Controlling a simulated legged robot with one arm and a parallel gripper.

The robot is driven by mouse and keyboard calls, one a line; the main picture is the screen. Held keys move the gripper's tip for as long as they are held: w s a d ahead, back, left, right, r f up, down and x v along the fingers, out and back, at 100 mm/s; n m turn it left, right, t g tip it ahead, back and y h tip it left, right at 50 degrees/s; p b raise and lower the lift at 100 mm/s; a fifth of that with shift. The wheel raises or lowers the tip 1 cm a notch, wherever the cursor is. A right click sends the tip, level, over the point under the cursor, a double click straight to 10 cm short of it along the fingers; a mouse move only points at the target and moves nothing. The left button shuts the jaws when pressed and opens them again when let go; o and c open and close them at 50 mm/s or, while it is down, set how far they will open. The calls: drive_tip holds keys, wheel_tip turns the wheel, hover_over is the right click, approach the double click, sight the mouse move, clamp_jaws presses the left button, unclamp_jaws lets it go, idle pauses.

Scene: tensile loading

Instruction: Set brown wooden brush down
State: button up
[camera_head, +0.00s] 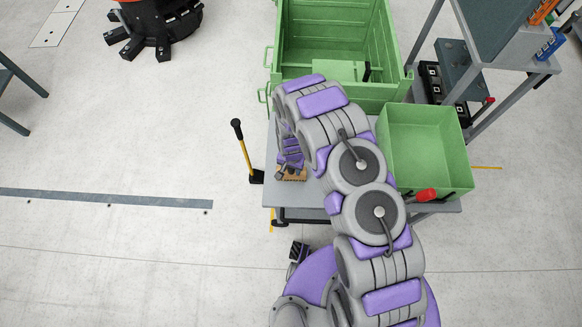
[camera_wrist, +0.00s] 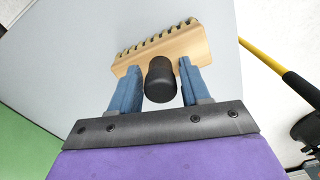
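The brown wooden brush (camera_wrist: 165,50) lies at the grey table top (camera_wrist: 75,60), with its row of bristles facing the top of the wrist view. Its black rounded handle end points toward my wrist. My gripper (camera_wrist: 158,68) has its two blue fingers spread on either side of this handle, with narrow gaps showing on both sides. In the head view the brush (camera_head: 293,174) shows as a small brown piece near the table's left edge, just below my gripper (camera_head: 289,162). My arm hides much of the table there.
A large green crate (camera_head: 280,60) stands behind the table and a green bin (camera_head: 425,150) sits on its right. A red-ended part (camera_head: 426,195) is by the bin. A yellow lever with a black knob (camera_head: 243,150) rises left of the table.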

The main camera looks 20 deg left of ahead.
drive_tip(key=shift+o, duration=0.9)
drive_tip(key=shift+r, duration=0.1)
wheel_tip(320, 180, up, 12)
drive_tip(key=p, duration=0.2)
drive_tip(key=shift+w, duration=0.1)
drive_tip(key=s+d+r, duration=0.2)
drive_tip(key=d+r, duration=0.6)
drive_tip(key=r, duration=0.5)
drive_tip(key=s+d+r, duration=0.2)
drive_tip(key=d+r, duration=0.5)
drive_tip(key=r, duration=0.6)
drive_tip(key=s+d+r, duration=0.4)
drive_tip(key=s, duration=0.3)
drive_tip(key=s+d+r+g, duration=0.1)
drive_tip(key=s+d+r, duration=0.3)
drive_tip(key=s, duration=0.4)
drive_tip(key=s+d+r, duration=0.4)
drive_tip(key=s+r, duration=0.2)
drive_tip(key=s, duration=0.1)
drive_tip(key=shift+s+g, duration=0.4)
